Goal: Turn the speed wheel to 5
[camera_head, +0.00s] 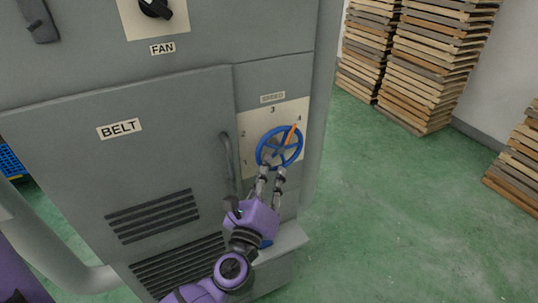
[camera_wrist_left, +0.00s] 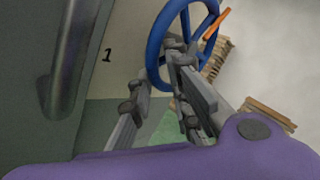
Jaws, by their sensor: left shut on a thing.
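The blue speed wheel (camera_head: 261,156) is mounted on a cream dial plate (camera_head: 249,127) under the SPEED label (camera_head: 272,97). Its orange pointer (camera_head: 292,134) points up and right, close to the 4. My left gripper (camera_head: 271,173) comes from below and is shut on the wheel's lower rim. In the left wrist view, the wheel (camera_wrist_left: 155,43) and pointer (camera_wrist_left: 216,22) show beyond the fingers (camera_wrist_left: 160,95), which partly cover the rim. My right gripper is not in view.
A vertical handle (camera_head: 226,157) on the BELT door (camera_head: 80,170) stands just left of the wheel. A ledge (camera_head: 287,239) juts out below. Stacks of wooden boards (camera_head: 430,65) stand behind on the right. The green floor (camera_head: 390,220) right of the cabinet is clear.

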